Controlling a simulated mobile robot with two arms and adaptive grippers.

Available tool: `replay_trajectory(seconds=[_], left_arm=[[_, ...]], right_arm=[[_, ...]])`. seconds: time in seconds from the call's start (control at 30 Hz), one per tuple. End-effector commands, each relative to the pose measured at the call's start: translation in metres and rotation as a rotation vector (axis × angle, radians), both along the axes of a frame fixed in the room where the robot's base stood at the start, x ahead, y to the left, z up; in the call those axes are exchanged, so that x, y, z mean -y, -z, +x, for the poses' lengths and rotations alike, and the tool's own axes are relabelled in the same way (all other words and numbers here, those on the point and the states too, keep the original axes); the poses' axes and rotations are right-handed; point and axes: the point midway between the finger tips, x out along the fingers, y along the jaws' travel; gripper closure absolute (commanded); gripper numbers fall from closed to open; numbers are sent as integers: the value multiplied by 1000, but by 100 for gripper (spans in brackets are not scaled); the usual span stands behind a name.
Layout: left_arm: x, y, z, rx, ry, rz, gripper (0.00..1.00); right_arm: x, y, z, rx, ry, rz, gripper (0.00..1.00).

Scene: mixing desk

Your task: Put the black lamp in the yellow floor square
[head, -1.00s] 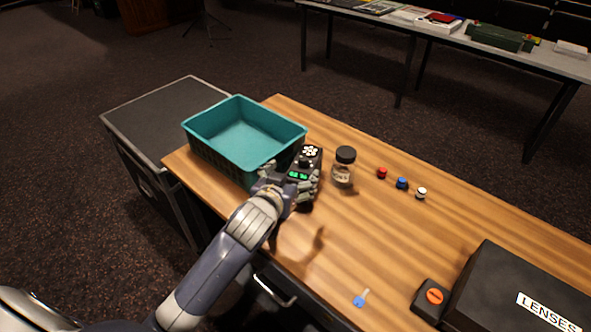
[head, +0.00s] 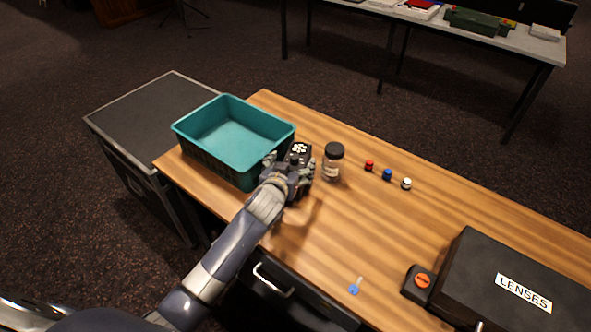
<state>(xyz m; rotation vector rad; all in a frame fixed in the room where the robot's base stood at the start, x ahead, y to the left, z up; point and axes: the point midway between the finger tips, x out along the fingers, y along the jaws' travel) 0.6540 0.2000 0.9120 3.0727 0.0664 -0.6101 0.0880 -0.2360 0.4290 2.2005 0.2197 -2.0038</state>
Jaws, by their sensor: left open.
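A small black device with a cluster of white dots on top, seemingly the black lamp (head: 300,149), is on the wooden desk between the teal basket and a glass jar. My left gripper (head: 291,166) is open, with its fingers around or right beside the device; contact cannot be told. The gripper hides the device's lower part. The yellow floor square is not in view. My right gripper is not in view.
The teal basket (head: 207,158) stands close left of the gripper, the jar (head: 333,166) close right. Red (head: 369,165), blue (head: 387,174) and white (head: 406,184) knobs, a blue-headed key (head: 354,287), an orange-button box (head: 419,283) and a LENSES case (head: 520,265) lie rightward. A black case (head: 150,110) stands left.

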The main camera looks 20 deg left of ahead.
Motion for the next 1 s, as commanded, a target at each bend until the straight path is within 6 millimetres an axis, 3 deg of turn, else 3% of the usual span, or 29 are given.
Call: replay_trajectory(seconds=[0.3, 0.67, 1.0], left_arm=[[1, 16, 32, 0, 0, 0, 20], [1, 19, 36, 0, 1, 0, 20], [1, 20, 36, -3, 0, 0, 97]], right_arm=[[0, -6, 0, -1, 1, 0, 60], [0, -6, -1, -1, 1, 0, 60], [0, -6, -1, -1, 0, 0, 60]])
